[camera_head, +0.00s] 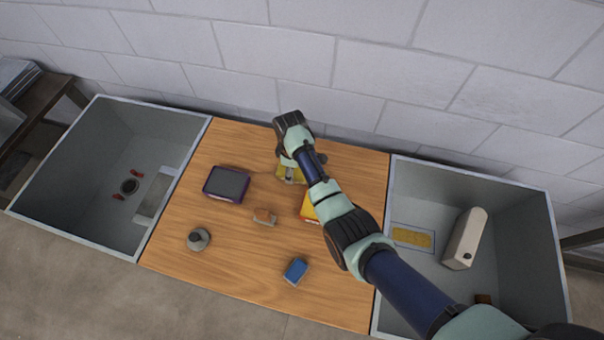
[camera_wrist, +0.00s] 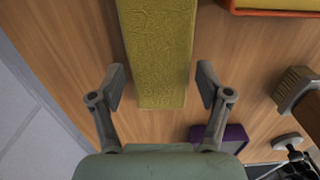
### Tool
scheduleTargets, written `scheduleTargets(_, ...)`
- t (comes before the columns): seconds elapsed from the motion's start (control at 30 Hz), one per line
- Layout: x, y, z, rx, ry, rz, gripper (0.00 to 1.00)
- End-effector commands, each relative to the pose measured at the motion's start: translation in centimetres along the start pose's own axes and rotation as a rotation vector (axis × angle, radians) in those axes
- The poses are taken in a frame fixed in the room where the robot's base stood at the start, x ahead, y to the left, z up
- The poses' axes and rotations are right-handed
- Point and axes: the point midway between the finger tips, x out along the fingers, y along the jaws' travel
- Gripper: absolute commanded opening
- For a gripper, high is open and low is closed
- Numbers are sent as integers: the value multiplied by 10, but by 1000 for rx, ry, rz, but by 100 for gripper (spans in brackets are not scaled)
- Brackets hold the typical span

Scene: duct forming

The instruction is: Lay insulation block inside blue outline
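A long yellow textured insulation block (camera_wrist: 158,50) lies on the wooden table in the wrist view, its near end between the two fingers of my gripper (camera_wrist: 160,86). The fingers are open, with a gap on each side of the block. In the head view my gripper (camera_head: 289,165) is over the far middle of the table and partly hides this block (camera_head: 284,174). A thin blue outline (camera_head: 434,241) is on the floor of the right bin. A yellow textured piece (camera_head: 412,237) lies inside that outline.
The right bin (camera_head: 549,212) also holds a cream box (camera_head: 465,238). The left bin (camera_head: 75,150) holds small red parts and a pale panel. On the table are a purple-rimmed tray (camera_head: 226,185), an orange-yellow item (camera_head: 308,208), a brush (camera_head: 265,216), a blue box (camera_head: 295,271) and a grey round item (camera_head: 198,239).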

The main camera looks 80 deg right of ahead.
Motion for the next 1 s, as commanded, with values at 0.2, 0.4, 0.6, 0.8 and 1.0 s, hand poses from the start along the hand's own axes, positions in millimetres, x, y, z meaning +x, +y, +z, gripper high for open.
scheduleTargets(0.2, 0, 0, 0, 0, 0, 0, 33)
scheduleTargets(0.4, 0, 0, 0, 0, 0, 0, 27)
scheduleTargets(0.6, -13, 0, 0, 0, 1, 1, 27)
scheduleTargets(0.8, -61, 1, -1, 0, 3, 4, 27)
scheduleTargets(1.0, -139, 1, -1, 0, 3, 3, 27)
